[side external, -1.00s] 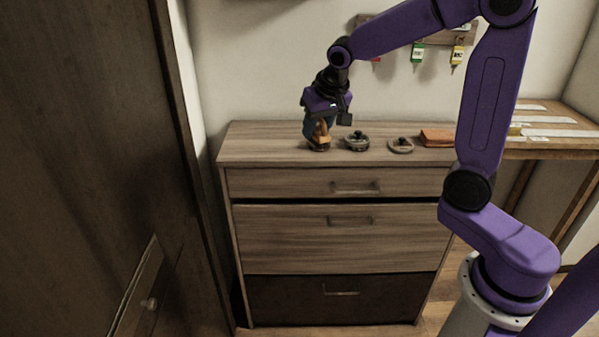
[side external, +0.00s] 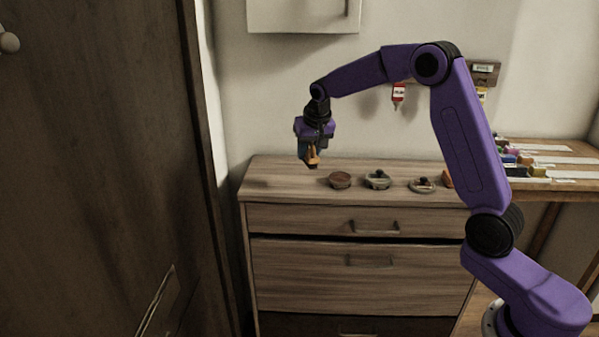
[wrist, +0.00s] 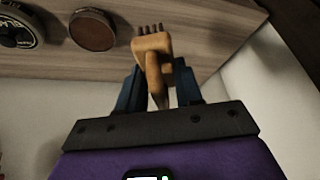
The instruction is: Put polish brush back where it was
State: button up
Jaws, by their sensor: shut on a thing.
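The polish brush (wrist: 151,60) has a tan wooden handle and dark bristles. In the wrist view it sits between the fingers of my gripper (wrist: 160,88), which is shut on it. In the side external view my gripper (side external: 309,151) holds the brush (side external: 312,158) above the left part of the dresser top (side external: 275,178). The brush hangs clear of the round brown-topped tin (side external: 340,180), which stands to its right. The tin also shows in the wrist view (wrist: 92,30).
Right of the tin stand another round tin (side external: 377,180) with a dark knob and a round dish (side external: 422,186). A brown-orange block (side external: 448,179) is partly hidden by my arm. The dresser's left end is bare. A wall cabinet (side external: 303,14) hangs above.

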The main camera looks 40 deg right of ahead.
jog(key=w+f, duration=0.1)
jog(key=f, duration=0.1)
jog(key=w+f, duration=0.1)
jog(key=w, duration=0.1)
jog(key=w+f, duration=0.1)
jog(key=f, duration=0.1)
jog(key=shift+w+d+f, duration=0.15)
jog(key=shift+d+f, duration=0.05)
jog(key=shift+f, duration=0.1)
jog(key=shift+w+f, duration=0.1)
jog(key=shift+f, duration=1.45)
jog(key=o, duration=0.9)
jog(key=shift+f, duration=0.15)
jog(key=shift+o, duration=0.2)
jog(key=v, duration=1.2)
